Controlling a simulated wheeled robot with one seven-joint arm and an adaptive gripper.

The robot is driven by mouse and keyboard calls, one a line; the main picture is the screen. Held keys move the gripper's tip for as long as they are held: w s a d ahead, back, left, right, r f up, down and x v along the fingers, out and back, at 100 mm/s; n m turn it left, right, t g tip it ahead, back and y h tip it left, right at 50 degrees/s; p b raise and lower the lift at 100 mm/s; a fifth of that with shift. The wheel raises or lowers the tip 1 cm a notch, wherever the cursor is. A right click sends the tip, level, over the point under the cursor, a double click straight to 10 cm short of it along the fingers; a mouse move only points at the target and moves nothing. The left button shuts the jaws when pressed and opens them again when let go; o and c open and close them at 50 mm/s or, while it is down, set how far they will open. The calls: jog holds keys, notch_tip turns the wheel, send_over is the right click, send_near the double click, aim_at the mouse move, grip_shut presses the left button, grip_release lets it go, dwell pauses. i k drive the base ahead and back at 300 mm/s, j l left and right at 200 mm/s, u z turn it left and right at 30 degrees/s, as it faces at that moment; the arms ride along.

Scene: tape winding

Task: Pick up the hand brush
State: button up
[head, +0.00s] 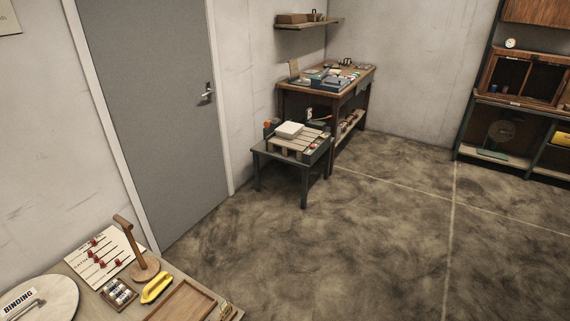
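I cannot make out a hand brush for certain. A yellow elongated item (156,287) lies on the near table (205,275) at the bottom left, but I cannot tell what it is. Small items on the wooden workbench (296,89) at the back are too small to identify. My gripper is not in view.
The near table also holds a wooden stand (145,266), a wooden tray (182,301) and a white board with red pieces (98,258). A low dark table (304,173) stands before the workbench. Shelving (515,108) stands at right. The middle floor (370,245) is clear.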

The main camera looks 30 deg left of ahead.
aim_at(151, 290)
jog(key=i+u, duration=0.3)
jog(key=i, duration=0.25)
jog(key=i+u, duration=0.25)
jog(key=i, duration=0.25)
jog(key=i+l+u, duration=0.15)
jog(key=i+u, duration=0.15)
jog(key=i, duration=0.25)
jog(key=i+l+u, duration=0.25)
jog(key=i, duration=0.25)
jog(key=i+j+u, duration=0.15)
jog(key=i+u, duration=0.15)
jog(key=u, duration=0.15)
jog(key=i+j+u, duration=0.1)
jog(key=i+u, duration=0.2)
jog(key=u, duration=0.2)
jog(key=i+u, duration=0.3)
jog(key=u, duration=0.15)
jog(key=i+l+u, duration=0.2)
jog(key=u, duration=0.3)
jog(key=i+l+u, duration=0.25)
jog(key=u, duration=0.2)
jog(key=i+u, duration=0.3)
jog(key=u, duration=0.15)
jog(key=i+u, duration=0.3)
jog(key=u, duration=0.15)
jog(key=i+l+u, duration=0.2)
jog(key=u, duration=0.25)
jog(key=i+l, duration=0.05)
